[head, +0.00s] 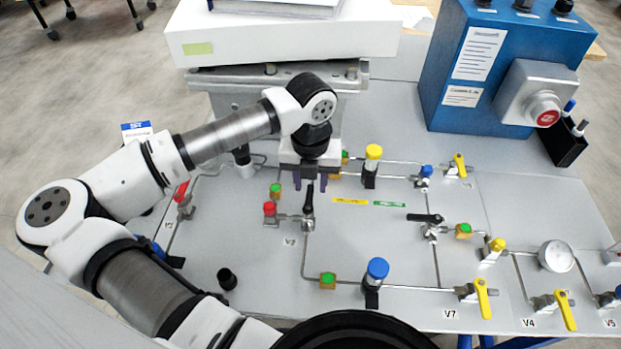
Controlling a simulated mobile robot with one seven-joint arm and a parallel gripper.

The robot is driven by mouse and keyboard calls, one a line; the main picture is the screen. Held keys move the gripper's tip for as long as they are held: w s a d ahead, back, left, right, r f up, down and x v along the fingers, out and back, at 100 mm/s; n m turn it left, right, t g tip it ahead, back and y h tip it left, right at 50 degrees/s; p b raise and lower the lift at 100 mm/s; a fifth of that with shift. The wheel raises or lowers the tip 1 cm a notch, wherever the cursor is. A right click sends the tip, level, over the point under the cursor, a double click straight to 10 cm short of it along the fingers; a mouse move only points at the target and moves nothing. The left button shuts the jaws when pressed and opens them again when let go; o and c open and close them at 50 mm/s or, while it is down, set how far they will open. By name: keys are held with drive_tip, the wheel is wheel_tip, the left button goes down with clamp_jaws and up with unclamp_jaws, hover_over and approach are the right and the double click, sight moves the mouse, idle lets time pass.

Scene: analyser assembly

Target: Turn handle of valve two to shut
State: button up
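My gripper (310,184) points down over the panel, its two dark fingers apart. Just below and between the fingertips is a valve with a black lever handle (308,200); the lever lies roughly in line with the pipe running toward the front. I cannot tell whether the fingers touch the lever. The small label (290,241) beside this valve is too blurred to read, so I cannot confirm it is valve two. Another black-handled valve (426,218) stands to the right, its lever lying left to right.
A red-handled valve (181,192) lies left, partly behind my arm. Upright blue (376,270) and yellow (373,153) capped parts stand near the gripper. A blue control box (490,65) stands behind right.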

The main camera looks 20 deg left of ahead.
clamp_jaws()
